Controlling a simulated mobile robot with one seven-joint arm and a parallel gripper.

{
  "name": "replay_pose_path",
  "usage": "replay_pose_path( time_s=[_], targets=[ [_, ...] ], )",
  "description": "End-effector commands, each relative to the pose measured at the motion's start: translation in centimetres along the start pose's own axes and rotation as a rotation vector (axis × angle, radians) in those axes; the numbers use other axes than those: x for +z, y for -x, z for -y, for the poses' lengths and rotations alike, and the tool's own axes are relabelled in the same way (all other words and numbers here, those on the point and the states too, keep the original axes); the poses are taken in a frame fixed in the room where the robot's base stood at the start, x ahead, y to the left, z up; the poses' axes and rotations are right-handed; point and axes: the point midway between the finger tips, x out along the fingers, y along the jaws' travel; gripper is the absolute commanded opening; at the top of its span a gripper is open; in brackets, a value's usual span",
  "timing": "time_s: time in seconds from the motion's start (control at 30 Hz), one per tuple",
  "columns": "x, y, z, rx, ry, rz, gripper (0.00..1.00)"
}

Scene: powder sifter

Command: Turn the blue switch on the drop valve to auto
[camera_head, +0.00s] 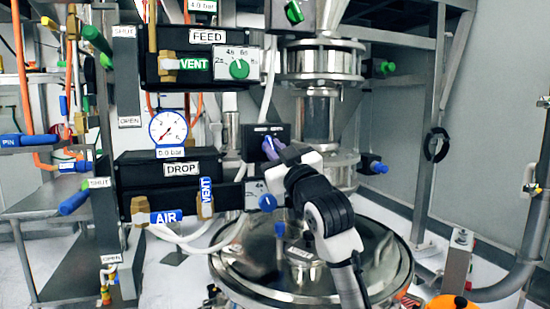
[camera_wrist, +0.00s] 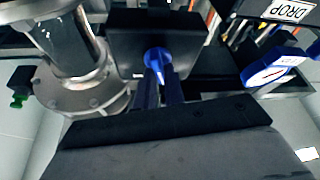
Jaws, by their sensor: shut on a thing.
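The blue switch (camera_head: 268,147) is on the front of a small black box (camera_head: 251,139) to the right of the DROP label. The box carries small white labels along its top that are too small to read. My gripper (camera_head: 277,153) reaches in from the lower right and is shut on the switch, partly hiding it. In the wrist view the blue switch (camera_wrist: 156,58) shows its round base and a pointed handle between the two dark fingers of my gripper (camera_wrist: 160,88). I cannot read which setting the switch points to.
The DROP panel (camera_head: 150,170) with a gauge (camera_head: 168,128) and blue AIR and VENT handles is at left. The FEED panel (camera_head: 170,68) with a green knob (camera_head: 239,69) is above.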

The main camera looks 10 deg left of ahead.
Motion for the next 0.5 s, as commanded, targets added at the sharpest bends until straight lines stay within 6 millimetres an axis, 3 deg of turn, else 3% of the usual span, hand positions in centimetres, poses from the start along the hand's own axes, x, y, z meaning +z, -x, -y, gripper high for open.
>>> replay_pose_path(
  time_s=[0.5],
  targets=[
    [0.0,0.02,-0.05,-0.083,0.202,0.0,0.0]
  ],
)
